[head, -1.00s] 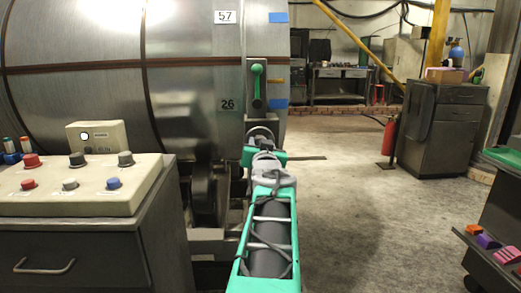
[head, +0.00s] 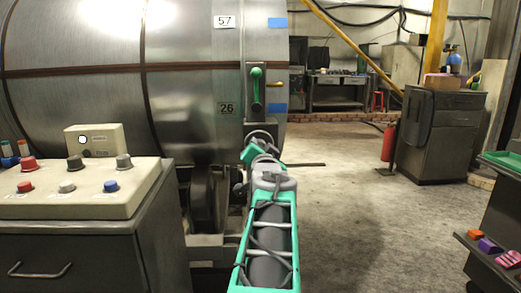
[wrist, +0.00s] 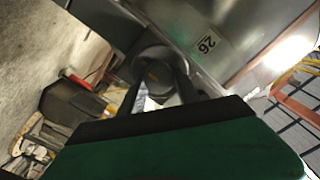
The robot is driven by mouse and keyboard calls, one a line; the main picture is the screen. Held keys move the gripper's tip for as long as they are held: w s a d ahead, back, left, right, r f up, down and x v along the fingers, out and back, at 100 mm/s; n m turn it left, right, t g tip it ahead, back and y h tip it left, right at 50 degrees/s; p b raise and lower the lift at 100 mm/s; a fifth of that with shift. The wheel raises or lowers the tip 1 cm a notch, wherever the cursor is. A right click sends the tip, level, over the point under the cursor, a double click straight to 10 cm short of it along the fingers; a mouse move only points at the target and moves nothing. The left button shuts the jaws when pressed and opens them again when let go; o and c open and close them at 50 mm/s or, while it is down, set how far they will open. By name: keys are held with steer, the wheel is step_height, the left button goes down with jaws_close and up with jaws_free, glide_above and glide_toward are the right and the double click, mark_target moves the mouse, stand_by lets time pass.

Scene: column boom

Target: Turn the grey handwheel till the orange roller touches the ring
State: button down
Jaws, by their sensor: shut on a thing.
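The grey handwheel (head: 262,134) shows as a small dark curved rim at the end of my arm, in front of the big steel drum. In the wrist view the handwheel (wrist: 152,62) is a dark round shape between the two fingers. My gripper (wrist: 160,82) is shut on it; in the head view the gripper's fingertips are mostly hidden by my own wrist. A short orange-yellow piece (head: 274,85) sticks out beside the green lever on the drum; I cannot tell whether it is the orange roller. I cannot make out the ring or any contact with it.
A control desk (head: 75,193) with coloured knobs stands at the left. The green lever (head: 257,79) is above my gripper. A red extinguisher (head: 388,142) and a grey cabinet (head: 440,135) stand at the right. The floor between is clear.

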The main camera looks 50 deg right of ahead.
steer(key=c, duration=0.9)
jaws_free()
steer(key=shift+o, duration=0.2)
steer(key=p+v, duration=0.1)
steer(key=v, duration=0.6)
steer(key=shift+s+a, duration=0.25)
steer(key=shift+a, duration=0.05)
